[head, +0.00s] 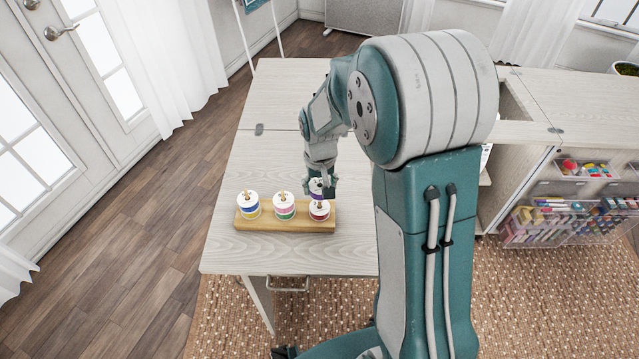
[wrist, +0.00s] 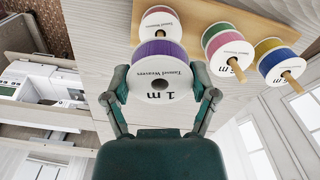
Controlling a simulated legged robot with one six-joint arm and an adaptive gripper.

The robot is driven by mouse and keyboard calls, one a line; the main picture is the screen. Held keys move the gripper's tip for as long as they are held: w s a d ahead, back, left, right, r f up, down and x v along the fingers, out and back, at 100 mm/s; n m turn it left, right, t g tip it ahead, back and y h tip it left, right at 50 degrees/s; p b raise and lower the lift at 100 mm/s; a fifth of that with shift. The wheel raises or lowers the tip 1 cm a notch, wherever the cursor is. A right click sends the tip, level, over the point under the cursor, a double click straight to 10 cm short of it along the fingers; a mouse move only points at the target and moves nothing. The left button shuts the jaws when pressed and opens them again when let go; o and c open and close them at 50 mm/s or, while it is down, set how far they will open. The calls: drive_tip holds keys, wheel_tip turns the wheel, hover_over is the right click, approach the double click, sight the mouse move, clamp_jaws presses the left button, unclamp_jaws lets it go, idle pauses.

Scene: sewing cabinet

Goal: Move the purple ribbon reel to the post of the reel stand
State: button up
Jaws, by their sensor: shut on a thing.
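My gripper (wrist: 162,82) is shut on the purple ribbon reel (wrist: 162,70), with one finger on each side of it. The purple reel also shows in the head view (head: 317,188), close above the right end of the reel stand. The stand (head: 262,226) is a wooden base with three posts. Its right post carries a red reel (head: 320,211), and the post's tip (wrist: 160,33) shows beyond the purple reel in the wrist view. The purple reel's hole looks free of any post. The exact gap between the purple and red reels is hard to tell.
A green-and-pink reel (head: 284,207) is on the stand's middle post, and a blue-and-yellow reel (head: 248,206) is on the left post. The pale tabletop (head: 270,155) behind the stand is clear. Clear bins of craft supplies (head: 560,222) hang at the right.

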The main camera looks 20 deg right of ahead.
drive_tip(key=shift+f, duration=0.9)
drive_tip(key=o, duration=0.9)
drive_tip(key=shift+c, duration=0.2)
wheel_tip(320, 180, up, 12)
idle(0.4)
